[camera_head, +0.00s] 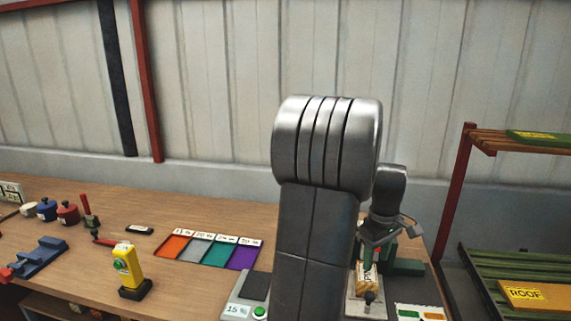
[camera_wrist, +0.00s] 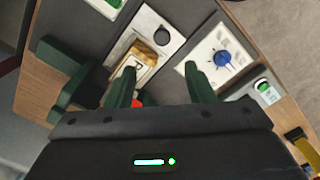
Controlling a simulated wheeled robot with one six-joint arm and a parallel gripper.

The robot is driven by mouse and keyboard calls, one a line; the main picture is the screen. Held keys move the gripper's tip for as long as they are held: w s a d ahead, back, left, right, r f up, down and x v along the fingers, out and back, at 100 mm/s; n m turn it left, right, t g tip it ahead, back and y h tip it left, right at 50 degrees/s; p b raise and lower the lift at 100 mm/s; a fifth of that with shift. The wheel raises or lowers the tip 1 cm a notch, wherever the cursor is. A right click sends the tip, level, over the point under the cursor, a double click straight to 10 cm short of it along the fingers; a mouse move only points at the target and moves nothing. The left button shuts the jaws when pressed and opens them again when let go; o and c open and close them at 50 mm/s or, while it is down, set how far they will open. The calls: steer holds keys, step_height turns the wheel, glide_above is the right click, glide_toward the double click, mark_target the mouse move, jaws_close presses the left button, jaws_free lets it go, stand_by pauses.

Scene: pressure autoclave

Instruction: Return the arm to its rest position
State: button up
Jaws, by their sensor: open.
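My gripper (camera_head: 376,243) is over the right end of the workbench in the head view, with my grey arm reaching up in front of it. In the wrist view my gripper (camera_wrist: 161,72) shows two dark green fingers spread apart, with nothing held between them. A yellow-brown block (camera_wrist: 143,54) sits on a pale plate beyond the left finger. In the head view a yellow labelled block (camera_head: 367,277) shows just below the gripper. My arm hides part of the bench behind it.
The workbench (camera_head: 190,205) holds coloured trays (camera_head: 199,248), a yellow device (camera_head: 127,267), a blue vise (camera_head: 40,258) and small pots (camera_head: 67,212). A plate with a blue knob (camera_wrist: 222,57) lies right of the fingers. A shelf rack (camera_head: 453,200) stands at the right.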

mark_target(370, 296)
step_height(370, 296, down, 12)
steer(key=shift+r+p, duration=0.1)
steer(key=shift+p, duration=0.5)
steer(key=shift+s+a+r, duration=0.1)
steer(key=shift+s, duration=0.5)
